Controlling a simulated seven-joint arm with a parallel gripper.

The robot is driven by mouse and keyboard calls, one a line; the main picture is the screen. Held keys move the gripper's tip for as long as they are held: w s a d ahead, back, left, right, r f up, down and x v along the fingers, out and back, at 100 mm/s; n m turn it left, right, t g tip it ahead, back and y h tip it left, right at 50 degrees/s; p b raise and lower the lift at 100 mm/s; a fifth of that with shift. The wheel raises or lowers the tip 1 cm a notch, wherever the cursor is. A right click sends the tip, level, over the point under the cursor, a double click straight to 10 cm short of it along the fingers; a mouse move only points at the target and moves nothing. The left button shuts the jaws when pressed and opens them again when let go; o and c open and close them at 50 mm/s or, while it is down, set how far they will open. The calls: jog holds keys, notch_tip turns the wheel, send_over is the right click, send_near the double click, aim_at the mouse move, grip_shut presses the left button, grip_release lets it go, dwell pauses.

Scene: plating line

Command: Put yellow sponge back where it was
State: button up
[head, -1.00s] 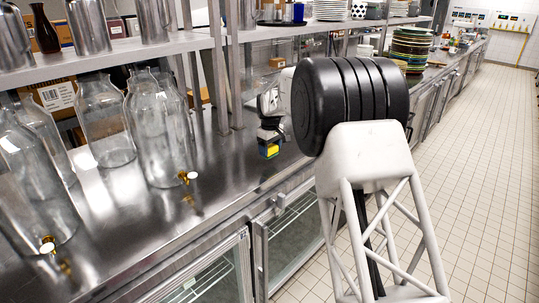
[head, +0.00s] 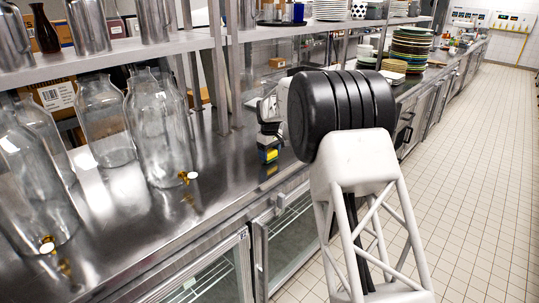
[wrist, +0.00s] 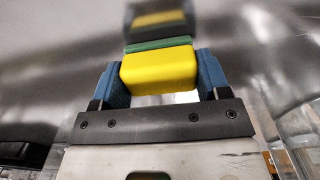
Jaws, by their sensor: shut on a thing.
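The yellow sponge (head: 270,155), with a green layer on one side, is held by my gripper (head: 268,148) low over the steel counter near its front edge. In the wrist view, the sponge (wrist: 160,72) sits between the two blue fingers, which are shut on its sides. A dark, blurred reflection with a yellow patch shows beyond it in the shiny counter. I cannot tell whether the sponge touches the counter.
Large glass jars with taps (head: 160,135) stand on the counter (head: 130,215) at left. Shelf posts (head: 222,80) rise behind my gripper. Stacked plates (head: 410,48) stand farther back. The counter between jars and gripper is clear.

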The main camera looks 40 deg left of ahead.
aim_at(270, 151)
jog(key=shift+f, duration=0.3)
jog(key=shift+f, duration=0.15)
jog(key=o, duration=0.9)
notch_tip(270, 151, up, 12)
dwell(0.5)
dwell(0.8)
